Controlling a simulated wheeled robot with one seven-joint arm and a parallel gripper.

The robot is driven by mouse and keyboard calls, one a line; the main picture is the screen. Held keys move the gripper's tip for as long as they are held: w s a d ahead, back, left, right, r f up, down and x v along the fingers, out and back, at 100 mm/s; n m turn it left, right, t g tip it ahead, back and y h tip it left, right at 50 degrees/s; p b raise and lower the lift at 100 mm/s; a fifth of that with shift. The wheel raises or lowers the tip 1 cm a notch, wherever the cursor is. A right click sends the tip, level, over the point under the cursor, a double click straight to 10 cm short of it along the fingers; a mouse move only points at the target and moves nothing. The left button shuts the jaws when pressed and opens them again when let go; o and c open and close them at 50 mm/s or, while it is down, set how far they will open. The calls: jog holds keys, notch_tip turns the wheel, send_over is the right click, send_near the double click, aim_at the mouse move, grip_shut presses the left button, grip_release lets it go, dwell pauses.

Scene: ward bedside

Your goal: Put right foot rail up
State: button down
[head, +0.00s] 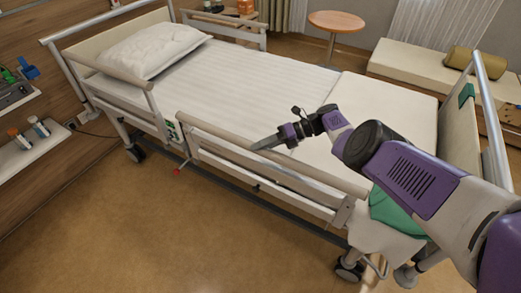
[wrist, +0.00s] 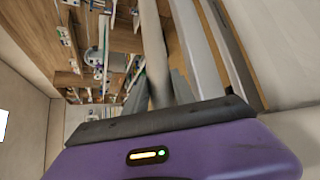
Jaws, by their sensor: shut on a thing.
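The right foot rail (head: 315,168) runs along the near side of the bed, on the foot half. Its pale top bar stands above the lower bar and about level with or above the mattress edge; I cannot tell whether it is latched. My gripper (head: 262,145) reaches over the bed from the right and is shut on the rail's top bar, near its middle. In the wrist view, a pale bar of the rail (wrist: 154,50) runs up between the fingers of my gripper (wrist: 157,95). The contact point is partly hidden there.
The near head rail (head: 110,70) stands raised beside the pillow (head: 153,50). A green cloth (head: 395,212) hangs by the foot end. A wall shelf (head: 30,145) is at left. The floor (head: 160,230) in front is clear.

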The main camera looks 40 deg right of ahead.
jog(key=shift+s+f, duration=0.2)
jog(key=shift+f, duration=0.5)
jog(key=c, duration=1.1)
grip_release()
jog(key=shift+f, duration=0.1)
jog(key=shift+c, duration=0.2)
jog(key=shift+o, duration=0.4)
jog(key=shift+w, duration=0.1)
jog(key=shift+r, duration=0.35)
jog(key=shift+d+r, duration=0.15)
jog(key=shift+d, duration=0.15)
jog(key=v, duration=0.7)
